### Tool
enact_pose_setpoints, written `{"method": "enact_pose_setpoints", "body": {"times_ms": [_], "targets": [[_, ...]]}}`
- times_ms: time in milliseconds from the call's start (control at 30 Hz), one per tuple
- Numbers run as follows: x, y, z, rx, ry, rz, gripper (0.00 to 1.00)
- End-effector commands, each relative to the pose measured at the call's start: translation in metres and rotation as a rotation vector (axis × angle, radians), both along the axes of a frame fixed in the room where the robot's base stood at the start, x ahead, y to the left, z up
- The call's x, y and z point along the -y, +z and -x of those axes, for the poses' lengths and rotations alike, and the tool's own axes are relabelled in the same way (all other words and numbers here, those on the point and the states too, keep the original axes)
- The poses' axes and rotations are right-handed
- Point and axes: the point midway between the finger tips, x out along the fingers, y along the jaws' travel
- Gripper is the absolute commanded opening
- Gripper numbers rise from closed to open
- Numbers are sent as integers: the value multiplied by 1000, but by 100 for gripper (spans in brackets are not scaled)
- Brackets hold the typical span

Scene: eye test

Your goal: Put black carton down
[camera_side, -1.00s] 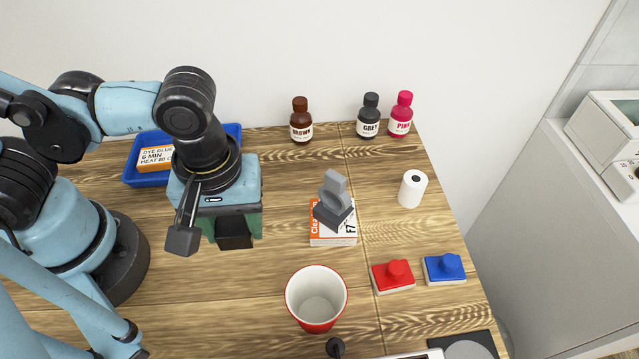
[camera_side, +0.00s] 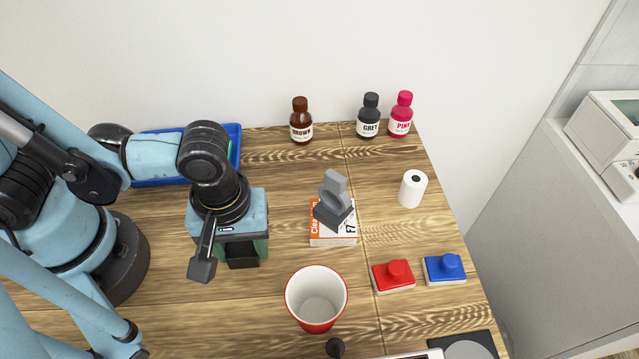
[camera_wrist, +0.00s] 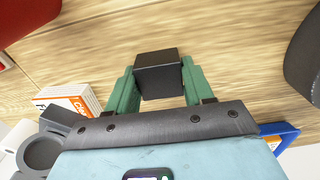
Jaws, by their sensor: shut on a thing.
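The black carton (camera_wrist: 158,76) is a small dark box between the two green fingers of my gripper (camera_wrist: 156,88) in the wrist view. My gripper is shut on it. In the side view my gripper (camera_side: 243,252) is at the left of the table, and the black carton (camera_side: 243,262) shows at its lower end. Wood grain shows around the carton in the wrist view. I cannot tell whether the carton touches the table.
An orange and white box (camera_side: 333,236) with a grey stand (camera_side: 335,200) on it is to the right. A red-rimmed white cup (camera_side: 317,298) stands in front. A blue tray (camera_side: 235,140) is behind my gripper. Bottles, including a brown one (camera_side: 301,122), line the back. Bare table lies left of the cup.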

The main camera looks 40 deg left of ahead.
Motion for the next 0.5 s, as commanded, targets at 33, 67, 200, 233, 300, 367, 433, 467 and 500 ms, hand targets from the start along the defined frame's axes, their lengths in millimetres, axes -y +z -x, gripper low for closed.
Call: {"method": "enact_pose_setpoints", "body": {"times_ms": [33,67,200,233,300,367,433,467,500], "targets": [[0,0,0,0,0,0,22],[0,0,0,0,0,0,22],[0,0,0,0,0,0,22],[0,-1,0,0,0,0,22],[0,-3,0,0,0,0,22],[0,-4,0,0,0,0,53],[0,-3,0,0,0,0,64],[0,-3,0,0,0,0,68],[0,-3,0,0,0,0,75]]}}
